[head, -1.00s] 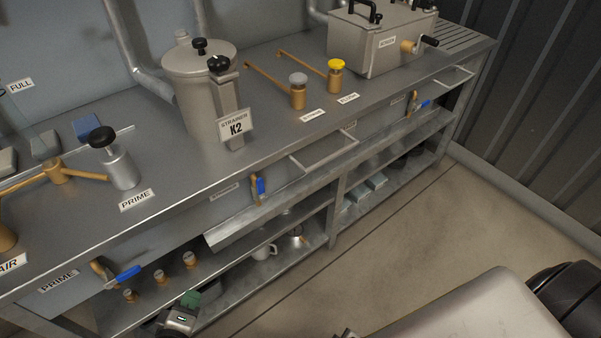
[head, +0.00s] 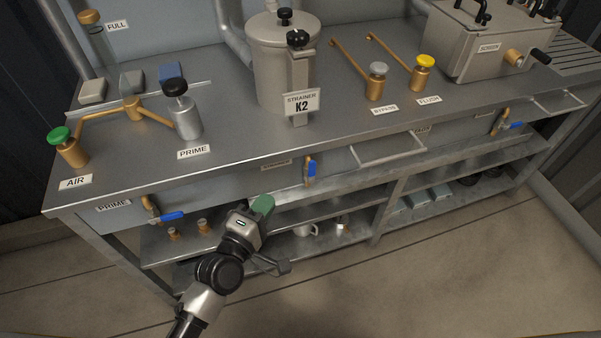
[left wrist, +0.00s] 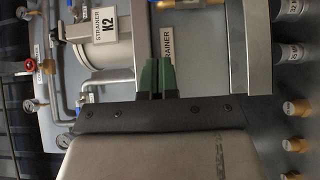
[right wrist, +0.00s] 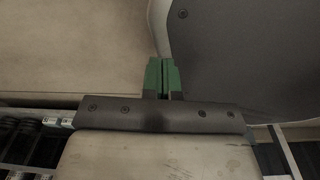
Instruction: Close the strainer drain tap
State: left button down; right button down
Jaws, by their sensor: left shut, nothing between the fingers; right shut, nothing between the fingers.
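The strainer drain tap (head: 311,170) is a small brass tap with a blue lever on the bench's front panel, below the strainer K2 (head: 277,62). Its lever looks roughly upright in the head view. In the left wrist view, the tap (left wrist: 183,4) is partly cut off at the top edge, near the STRAINER label (left wrist: 168,46). My left gripper (head: 263,206), with green fingertips, is shut and empty, below and left of the tap and apart from it. My right gripper (right wrist: 162,66) is shut and empty; it shows only in its wrist view, away from the bench.
Another blue-levered tap, marked PRIME (head: 166,214), sits at the left, its lever near level.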

aim_at(307, 163)
pick_arm(q)
jog(key=x, duration=0.3)
jog(key=d+x, duration=0.1)
jog(key=x, duration=0.5)
jog(key=shift+d, duration=0.35)
jog(key=shift+w+d, duration=0.1)
jog(key=shift+d, duration=0.7)
pick_arm(e)
jog(key=shift+s, duration=0.1)
